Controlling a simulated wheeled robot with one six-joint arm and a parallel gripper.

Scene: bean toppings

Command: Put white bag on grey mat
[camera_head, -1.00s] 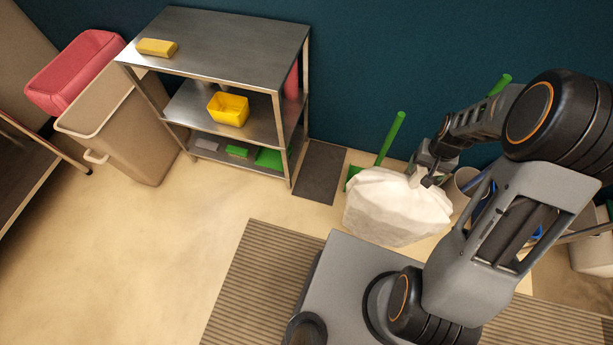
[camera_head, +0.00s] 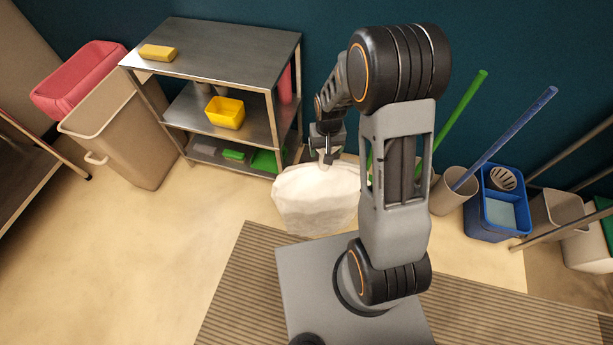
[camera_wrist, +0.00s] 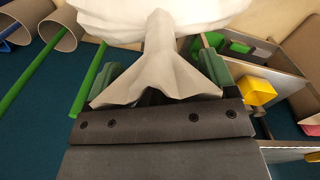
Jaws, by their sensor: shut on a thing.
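The white bag (camera_head: 315,200) hangs from my gripper (camera_head: 326,158), to the right of the shelf's front leg. In the wrist view, the bag (camera_wrist: 160,18) fills the top middle. Its gathered neck is pinched between the green-padded fingers of my gripper (camera_wrist: 158,72), and its flared end shows on the near side.
A metal shelf (camera_head: 220,45) stands left of the bag with a yellow bin (camera_head: 226,112). A beige bin (camera_head: 120,135) is further left. A blue bucket (camera_head: 497,215) and long-handled tools stand at right. A ribbed mat (camera_head: 235,285) lies in front. Left-middle floor is clear.

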